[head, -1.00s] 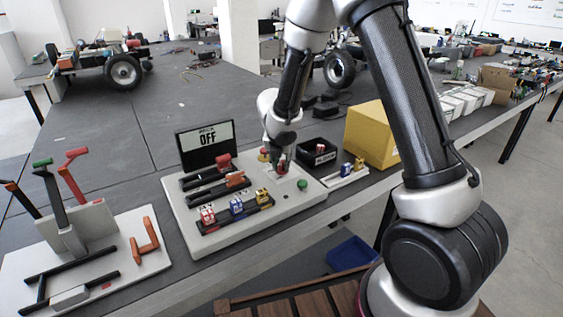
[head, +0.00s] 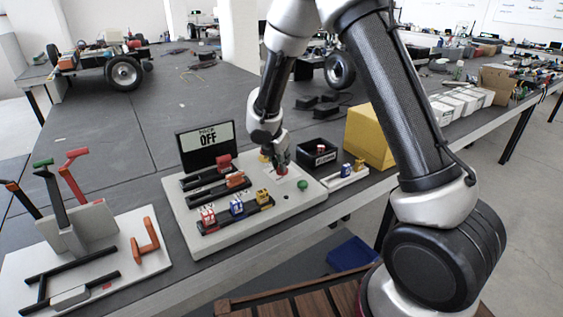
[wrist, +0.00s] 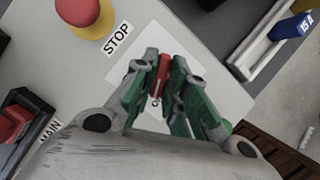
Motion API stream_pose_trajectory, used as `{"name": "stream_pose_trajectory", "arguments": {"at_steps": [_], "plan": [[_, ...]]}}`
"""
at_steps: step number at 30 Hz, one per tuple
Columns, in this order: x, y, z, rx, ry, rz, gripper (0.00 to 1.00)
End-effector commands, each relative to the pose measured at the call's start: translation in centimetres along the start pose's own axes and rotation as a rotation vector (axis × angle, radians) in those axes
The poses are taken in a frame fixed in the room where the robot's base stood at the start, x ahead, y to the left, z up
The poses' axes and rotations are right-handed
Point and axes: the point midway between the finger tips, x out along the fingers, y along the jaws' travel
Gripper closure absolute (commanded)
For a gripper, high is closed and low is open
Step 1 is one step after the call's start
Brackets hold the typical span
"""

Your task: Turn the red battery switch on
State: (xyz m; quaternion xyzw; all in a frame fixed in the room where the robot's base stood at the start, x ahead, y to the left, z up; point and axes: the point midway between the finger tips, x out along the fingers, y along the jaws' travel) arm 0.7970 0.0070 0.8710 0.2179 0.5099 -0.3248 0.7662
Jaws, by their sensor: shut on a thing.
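The red battery switch (wrist: 163,68) shows between the fingers in the wrist view, over a white square plate (wrist: 118,72) on the light grey panel. In the head view only a little of the red switch (head: 282,170) shows below the fingers. My gripper (wrist: 161,85) is shut on the red switch, with its green-sided fingers on either side of it. In the head view my gripper (head: 280,165) is low over the right part of the panel (head: 240,229). The display (head: 207,146) at the panel's back reads OFF. Part of the switch is hidden by the fingers.
A red stop button on a yellow base (wrist: 80,10) is close by. Red, orange, blue and yellow breaker levers (head: 237,207) sit in black rows at left. A green button (head: 302,184) is at right. A black bin (head: 318,155) and a yellow box (head: 368,135) stand behind.

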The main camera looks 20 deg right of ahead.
Motion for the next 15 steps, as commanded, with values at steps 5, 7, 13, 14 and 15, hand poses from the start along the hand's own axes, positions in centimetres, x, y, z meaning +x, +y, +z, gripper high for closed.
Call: {"name": "stream_pose_trajectory", "arguments": {"at_steps": [5,7,13,14,15], "plan": [[0.41,-0.06,-0.25,0.152,0.004,-0.07,1.0],[0.4,-0.04,-0.25,0.214,0.004,-0.096,1.0],[0.44,0.01,-0.18,0.391,0.004,-0.169,1.0],[0.45,-0.02,-0.17,0.416,0.003,-0.182,1.0],[0.47,0.01,-0.17,0.453,0.004,-0.196,1.0]]}}
